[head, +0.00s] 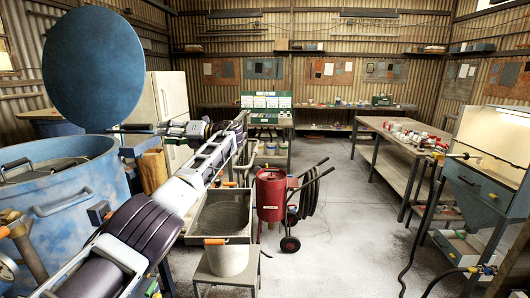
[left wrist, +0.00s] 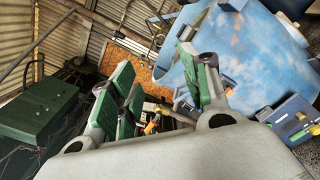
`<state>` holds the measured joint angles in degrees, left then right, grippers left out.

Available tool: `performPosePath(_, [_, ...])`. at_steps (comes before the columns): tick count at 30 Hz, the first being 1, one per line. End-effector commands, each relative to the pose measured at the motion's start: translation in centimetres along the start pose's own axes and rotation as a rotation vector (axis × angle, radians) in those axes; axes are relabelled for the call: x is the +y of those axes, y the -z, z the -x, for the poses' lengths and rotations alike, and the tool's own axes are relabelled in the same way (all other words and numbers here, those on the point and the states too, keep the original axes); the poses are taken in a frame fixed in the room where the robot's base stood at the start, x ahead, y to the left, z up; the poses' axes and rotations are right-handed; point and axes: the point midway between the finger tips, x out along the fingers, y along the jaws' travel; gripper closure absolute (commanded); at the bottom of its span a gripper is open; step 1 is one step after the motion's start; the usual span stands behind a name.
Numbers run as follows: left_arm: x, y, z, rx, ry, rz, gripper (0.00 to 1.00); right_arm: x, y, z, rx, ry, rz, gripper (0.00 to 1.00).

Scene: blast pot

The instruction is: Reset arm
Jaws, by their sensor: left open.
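My left arm (head: 140,228) comes in from the lower left of the head view and reaches up and away to the right. My left gripper (head: 129,140) is beyond the arm, with its fingers pointing left beside the blue blast pot (head: 75,205). In the left wrist view the green-padded fingers of the left gripper (left wrist: 160,90) stand apart. I see nothing held between them. A mottled blue surface (left wrist: 245,45) shows beyond the right finger. My right gripper is not in view.
A round blue disc (head: 93,62) stands above the pot. A red wheeled tank (head: 271,195), a grey bucket (head: 227,257) and a basin (head: 222,218) stand right of my arm. A workbench (head: 405,140) and blue cabinet (head: 480,190) are at right. The floor between is clear.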

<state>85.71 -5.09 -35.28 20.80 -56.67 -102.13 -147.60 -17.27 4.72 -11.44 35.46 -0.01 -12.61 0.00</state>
Motion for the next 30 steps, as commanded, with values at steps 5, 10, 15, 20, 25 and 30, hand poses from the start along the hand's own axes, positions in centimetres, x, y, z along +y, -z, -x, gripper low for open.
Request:
performPosePath(5, [-1.5,0.8,-0.1,-0.003,0.021,0.007,0.53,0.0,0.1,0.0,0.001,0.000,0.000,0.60])
performPosePath(10, [-3.5,1.9,-0.3,-0.006,0.051,0.019,0.53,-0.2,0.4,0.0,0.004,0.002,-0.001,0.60])
performPosePath(15, [-6.2,3.6,-0.5,-0.007,0.093,0.036,0.53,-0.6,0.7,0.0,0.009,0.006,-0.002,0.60])
performPosePath(20, [-10.0,6.3,-0.7,-0.002,0.151,0.059,0.53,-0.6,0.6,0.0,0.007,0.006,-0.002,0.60])
performPosePath(25, [-15.6,10.8,-0.9,0.020,0.243,0.105,0.53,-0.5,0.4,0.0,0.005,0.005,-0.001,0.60])
performPosePath(30, [-21.2,16.2,-0.8,0.063,0.342,0.163,0.53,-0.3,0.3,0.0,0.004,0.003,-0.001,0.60])
